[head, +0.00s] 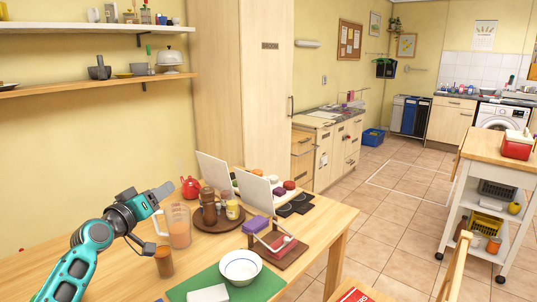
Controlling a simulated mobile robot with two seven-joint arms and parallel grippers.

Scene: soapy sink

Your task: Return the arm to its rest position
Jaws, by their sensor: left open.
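My left arm comes in from the lower left, above the wooden table (38,255). Its gripper (162,200) points right, with the jaws open and nothing seen between them. In the picture it shows just left of a clear pitcher (180,228) with an orange tint; I cannot tell how far apart they are in depth. My right arm and gripper are not in view.
An amber glass (164,262) stands near my arm. A round brown tray (222,222) holds a brown bottle and jars. A white bowl (240,266) sits on a green mat (270,284). Open tiled floor lies between.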

